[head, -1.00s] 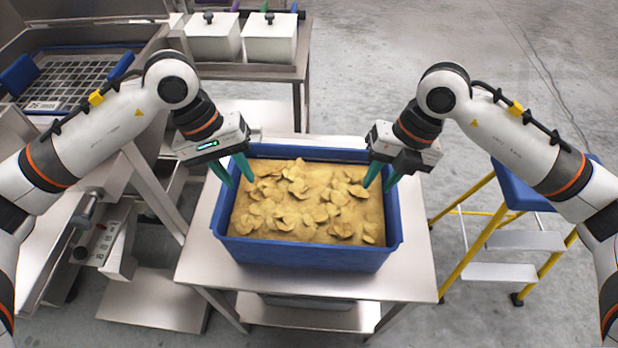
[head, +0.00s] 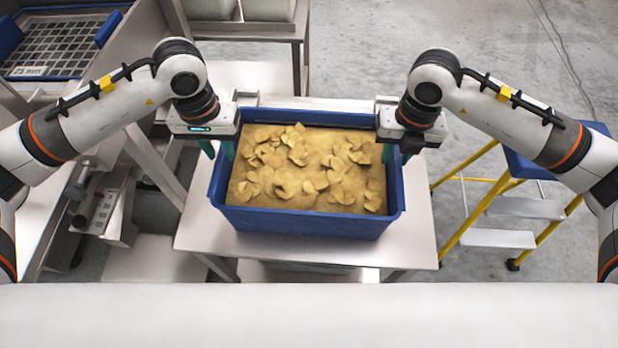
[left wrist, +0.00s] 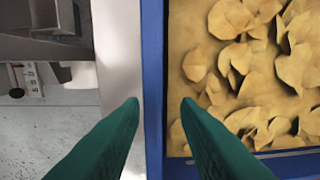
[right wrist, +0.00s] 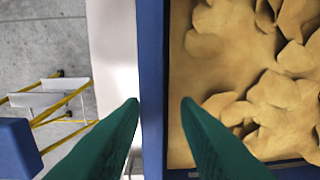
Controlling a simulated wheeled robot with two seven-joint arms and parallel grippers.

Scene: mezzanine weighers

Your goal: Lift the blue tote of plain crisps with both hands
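The blue tote (head: 305,222) stands level on a steel table, filled with plain crisps (head: 315,170). My left gripper (head: 217,152) is at the tote's left wall, fingers pointing down. In the left wrist view the blue rim (left wrist: 153,70) runs between its green fingertips, with a gap on each side. My right gripper (head: 396,155) is at the right wall in the same way. In the right wrist view the rim (right wrist: 152,70) lies between its open fingertips, one outside and one over the crisps. The lower parts of the fingers are partly hidden in the head view.
The steel table (head: 300,250) has bare margin around the tote. A yellow step stool (head: 470,205) with a blue top stands close on the right. Steel weighing equipment (head: 100,205) is on the left, and a bench with white containers (head: 265,10) is behind.

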